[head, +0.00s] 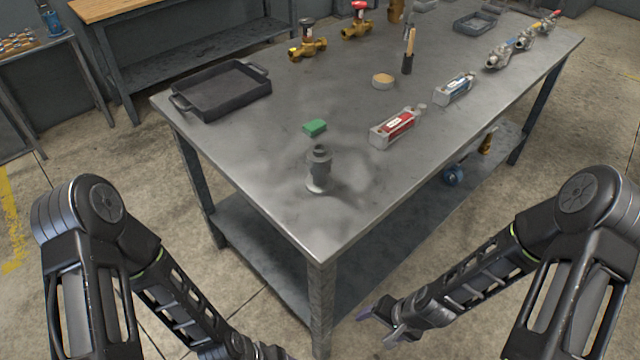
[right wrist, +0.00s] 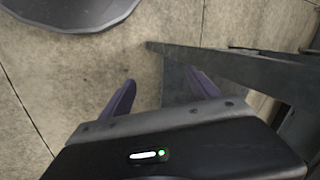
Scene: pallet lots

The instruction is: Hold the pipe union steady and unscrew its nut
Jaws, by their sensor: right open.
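The pipe union (head: 318,172) stands upright on the metal table near its front corner. It is grey, with a wider base and a darker nut (head: 319,152) at the top. My right gripper (head: 374,325) is low in front of the table, well apart from the union, open and empty. Its two fingers (right wrist: 163,95) also show spread in the right wrist view, over the floor beside a table leg. My left arm comes in at the lower left of the head view, but its gripper is cut off by the bottom edge.
The tabletop around the union is mostly clear.

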